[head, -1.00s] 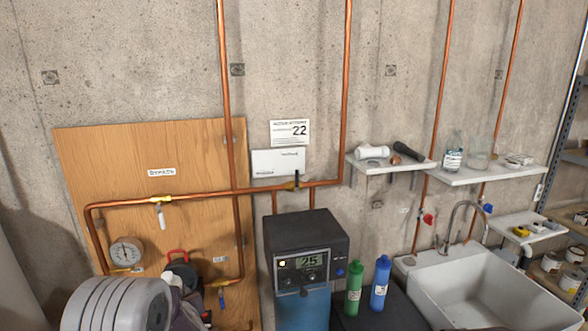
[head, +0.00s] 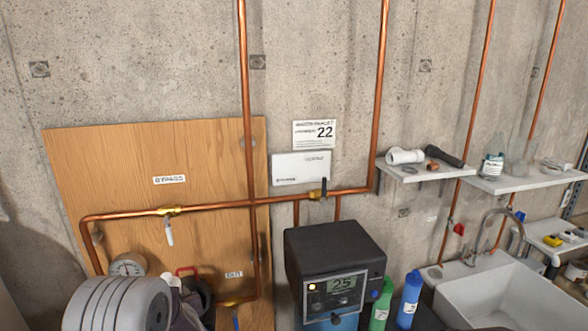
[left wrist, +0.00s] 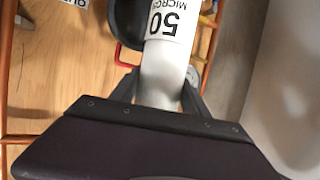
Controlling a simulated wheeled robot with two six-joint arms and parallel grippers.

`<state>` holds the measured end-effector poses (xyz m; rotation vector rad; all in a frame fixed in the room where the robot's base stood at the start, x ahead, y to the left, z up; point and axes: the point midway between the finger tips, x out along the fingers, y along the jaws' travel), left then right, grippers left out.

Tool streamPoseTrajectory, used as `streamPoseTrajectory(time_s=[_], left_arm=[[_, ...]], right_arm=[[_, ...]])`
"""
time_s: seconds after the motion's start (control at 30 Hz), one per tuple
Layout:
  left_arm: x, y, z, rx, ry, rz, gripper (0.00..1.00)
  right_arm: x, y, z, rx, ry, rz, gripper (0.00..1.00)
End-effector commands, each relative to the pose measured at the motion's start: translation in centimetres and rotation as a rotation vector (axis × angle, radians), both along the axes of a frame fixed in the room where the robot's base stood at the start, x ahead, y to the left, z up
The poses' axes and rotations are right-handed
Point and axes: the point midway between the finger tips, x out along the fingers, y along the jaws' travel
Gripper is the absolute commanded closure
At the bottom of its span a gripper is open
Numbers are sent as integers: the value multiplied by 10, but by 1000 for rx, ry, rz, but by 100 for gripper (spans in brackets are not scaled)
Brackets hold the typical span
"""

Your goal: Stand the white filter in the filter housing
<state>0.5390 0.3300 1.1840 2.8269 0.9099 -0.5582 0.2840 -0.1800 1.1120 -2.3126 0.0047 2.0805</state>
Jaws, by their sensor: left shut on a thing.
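My left gripper (left wrist: 160,98) is shut on the white filter (left wrist: 166,65), a white cylinder with "50 MICRON" printed on it, in the left wrist view. The filter extends away from the fingers, and its far end runs out of the top of that view. A dark round vessel with a red handle, which looks like the filter housing (left wrist: 128,28), is behind the filter and partly hidden by it. In the head view the housing (head: 203,296) is low, in front of the wooden board, partly covered by my left arm. My right gripper is not in view.
Copper pipes with a yellow valve (head: 168,211) cross the wooden board (head: 110,165). A black control unit (head: 335,262) stands to the right, with a green bottle (head: 380,308) and a blue bottle (head: 409,300) beside it. A sink (head: 505,295) is further right.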

Motion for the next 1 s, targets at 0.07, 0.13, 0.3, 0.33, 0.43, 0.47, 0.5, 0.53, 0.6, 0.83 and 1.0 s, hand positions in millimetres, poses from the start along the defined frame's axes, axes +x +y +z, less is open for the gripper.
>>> streamPoseTrajectory(time_s=[0.07,0.13,0.3,0.33,0.43,0.47,0.5,0.53,0.6,0.83,1.0], left_arm=[[0,0,-20,1,-1,0,100],[0,0,-30,1,-1,0,100],[0,0,-39,1,-2,0,100],[0,0,-38,0,-2,0,100],[0,0,-37,0,-2,0,100],[0,0,-36,0,-2,0,100],[0,0,-36,0,-2,0,100],[0,0,-36,0,-2,0,38],[0,0,-37,1,-2,0,21],[0,0,-37,1,-1,0,21],[-5,-5,-34,0,-1,-2,21]], right_arm=[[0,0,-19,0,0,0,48],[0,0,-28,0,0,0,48],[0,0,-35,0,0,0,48],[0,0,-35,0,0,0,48],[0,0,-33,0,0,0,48],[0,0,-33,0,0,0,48],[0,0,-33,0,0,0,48],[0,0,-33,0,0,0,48],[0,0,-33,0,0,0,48],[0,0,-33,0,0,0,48],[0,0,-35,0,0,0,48]])
